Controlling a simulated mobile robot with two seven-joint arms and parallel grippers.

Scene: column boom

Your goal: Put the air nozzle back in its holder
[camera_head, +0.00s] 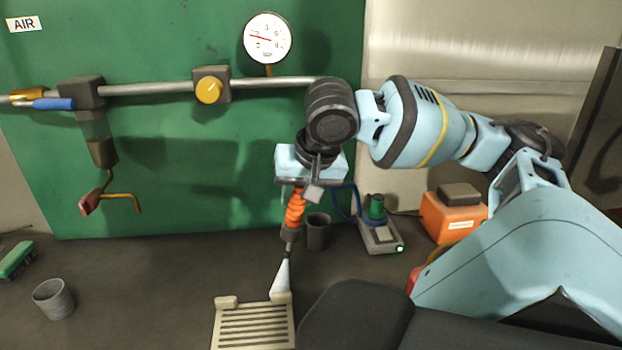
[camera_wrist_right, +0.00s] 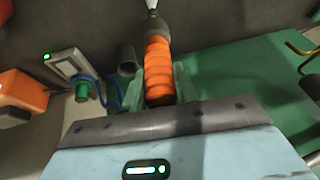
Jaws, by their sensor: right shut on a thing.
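My right gripper (camera_head: 302,186) is shut on the air nozzle (camera_head: 296,208), which has an orange ribbed grip, a dark collar and a pale cone tip. The nozzle hangs nearly upright, tip down, above the bench near the slotted tray. In the right wrist view the nozzle (camera_wrist_right: 158,68) lies between the fingers (camera_wrist_right: 159,86), its tip pointing away. A dark open tube (camera_head: 317,232), which looks like the holder, stands just right of the nozzle and is empty as far as I can see. The tube also shows in the wrist view (camera_wrist_right: 127,60). My left gripper is out of view.
A pale slotted tray (camera_head: 253,325) lies in front. A grey device with a green knob (camera_head: 380,233) and an orange box (camera_head: 452,216) stand right. A grey cup (camera_head: 53,299) and green brush (camera_head: 16,260) are left. A pipe (camera_head: 150,89) crosses the green board behind.

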